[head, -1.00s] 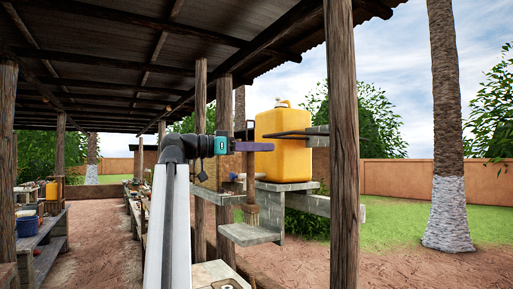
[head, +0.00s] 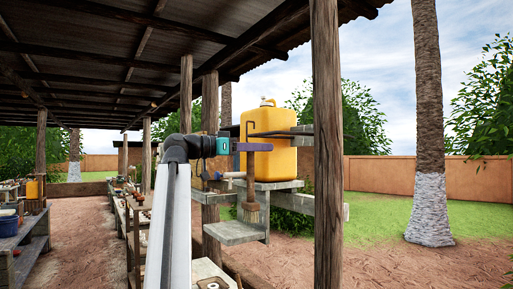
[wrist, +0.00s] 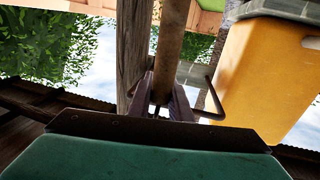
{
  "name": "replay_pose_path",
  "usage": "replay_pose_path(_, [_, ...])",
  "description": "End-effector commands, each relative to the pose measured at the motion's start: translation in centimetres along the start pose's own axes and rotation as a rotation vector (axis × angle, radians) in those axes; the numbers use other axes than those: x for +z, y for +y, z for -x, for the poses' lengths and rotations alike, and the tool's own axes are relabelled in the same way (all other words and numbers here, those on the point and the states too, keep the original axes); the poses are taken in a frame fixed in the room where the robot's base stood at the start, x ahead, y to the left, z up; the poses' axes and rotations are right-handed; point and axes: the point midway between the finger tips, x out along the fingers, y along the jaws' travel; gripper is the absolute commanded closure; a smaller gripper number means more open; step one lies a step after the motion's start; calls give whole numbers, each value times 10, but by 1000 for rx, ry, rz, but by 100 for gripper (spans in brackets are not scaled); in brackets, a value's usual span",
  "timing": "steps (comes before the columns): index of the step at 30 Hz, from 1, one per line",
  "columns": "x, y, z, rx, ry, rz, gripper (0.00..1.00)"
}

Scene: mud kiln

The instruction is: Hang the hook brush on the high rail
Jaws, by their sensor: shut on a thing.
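The hook brush hangs upright in my gripper, with its wooden handle (head: 251,182) below the jaws, its bristles (head: 251,213) at the bottom and its dark hook (head: 249,127) above. My gripper (head: 258,147) is shut on the handle; in the wrist view the fingers (wrist: 166,108) close around the handle (wrist: 172,45). The high rail (head: 285,135) is a dark bar just right of the hook, in front of the yellow tank. I cannot tell whether hook and rail touch.
A yellow tank (head: 284,159) stands on grey blocks behind the brush. A grey slab (head: 235,232) lies below the bristles. A wooden post (head: 327,190) stands close on the right, and another post (head: 210,170) is behind my arm. Cluttered benches (head: 30,240) are at far left.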

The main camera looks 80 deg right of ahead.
Motion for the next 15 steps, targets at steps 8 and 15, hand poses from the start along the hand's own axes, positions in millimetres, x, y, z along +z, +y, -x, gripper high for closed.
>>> replay_pose_path(8, [-1, -2, -15, 1, 0, 0, 100])
replay_pose_path(15, [-1, -5, -27, 1, 0, 0, 100])
